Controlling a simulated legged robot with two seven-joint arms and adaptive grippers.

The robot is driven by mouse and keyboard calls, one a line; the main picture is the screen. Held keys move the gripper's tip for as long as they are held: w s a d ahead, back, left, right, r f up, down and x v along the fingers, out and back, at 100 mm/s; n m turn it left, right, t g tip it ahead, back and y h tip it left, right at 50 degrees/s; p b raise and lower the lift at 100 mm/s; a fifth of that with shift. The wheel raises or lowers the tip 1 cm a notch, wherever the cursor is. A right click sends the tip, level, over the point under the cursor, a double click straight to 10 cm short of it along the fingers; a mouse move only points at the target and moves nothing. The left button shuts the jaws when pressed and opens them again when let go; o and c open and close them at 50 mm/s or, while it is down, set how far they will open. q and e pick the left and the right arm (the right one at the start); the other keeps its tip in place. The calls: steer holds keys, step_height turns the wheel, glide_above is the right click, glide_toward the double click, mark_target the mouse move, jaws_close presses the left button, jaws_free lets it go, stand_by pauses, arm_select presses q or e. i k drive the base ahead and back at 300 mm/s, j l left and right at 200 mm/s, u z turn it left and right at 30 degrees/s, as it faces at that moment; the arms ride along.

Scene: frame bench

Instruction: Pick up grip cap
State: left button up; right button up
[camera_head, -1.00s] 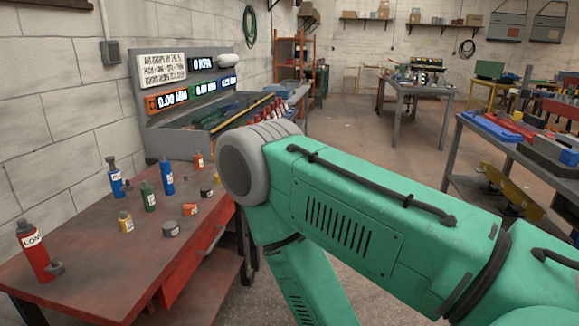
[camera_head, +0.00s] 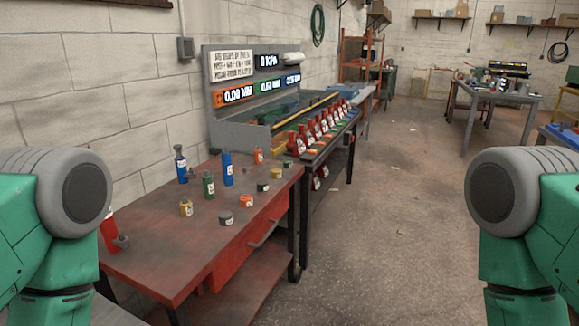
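A red-topped bench (camera_head: 160,260) at the left holds several small caps: a yellow one (camera_head: 186,208), a grey one (camera_head: 226,218), an orange one (camera_head: 246,201) and a dark one (camera_head: 263,186), with more near its far end. I cannot tell which is the grip cap. Neither gripper is in view; only green and grey upper links of my arms show at both sides.
Beyond the bench, a grey station (camera_head: 240,135) with a display board (camera_head: 255,75) carries a row of red items (camera_head: 320,120). A drawer handle (camera_head: 265,235) sticks out of the bench front. The floor (camera_head: 390,220) to the right is clear. Another table (camera_head: 490,95) stands far back.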

mark_target(287, 163)
steer(key=u, duration=2.05)
steer(key=z, duration=2.05)
steer(key=i+l+u, duration=0.1)
steer(key=i+l, duration=0.45)
steer(key=i, duration=0.15)
